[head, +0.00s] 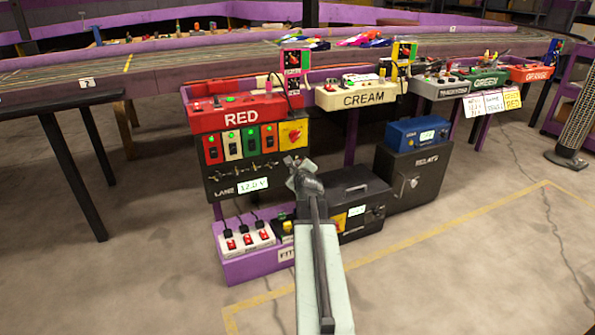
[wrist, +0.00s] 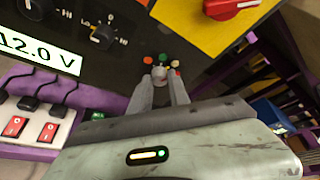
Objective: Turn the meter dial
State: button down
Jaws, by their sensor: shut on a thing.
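My gripper (wrist: 160,78) is shut on a small grey knob (wrist: 159,71) on the dark panel in the wrist view. The knob has orange, green and red dots around it; it looks like the meter dial, though its label is not visible. In the head view my gripper (head: 302,170) is at the right edge of the panel (head: 225,172) below the RED box, and hides the knob. A 12.0 V display (wrist: 38,50) is left of the gripper in the wrist view, and in the head view (head: 253,186).
A black knob marked LO and HI (wrist: 102,36) is up and left of my gripper. A red knob (wrist: 228,6) on a yellow plate is above right. A white power strip (head: 246,239) with red switches sits below. Black cases (head: 350,190) stand to the right.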

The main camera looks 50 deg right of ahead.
jog(key=shift+a+f+n+h+b, duration=0.15)
jog(key=shift+n+h+b, duration=0.3)
jog(key=shift+n+b, duration=0.35)
jog(key=shift+a+f+n+h+b, duration=0.1)
jog(key=shift+n+h+b, duration=0.4)
jog(key=shift+n, duration=0.4)
jog(key=shift+d, duration=0.1)
jog(key=c, duration=1.2)
grip_release()
jog(key=shift+c, duration=0.2)
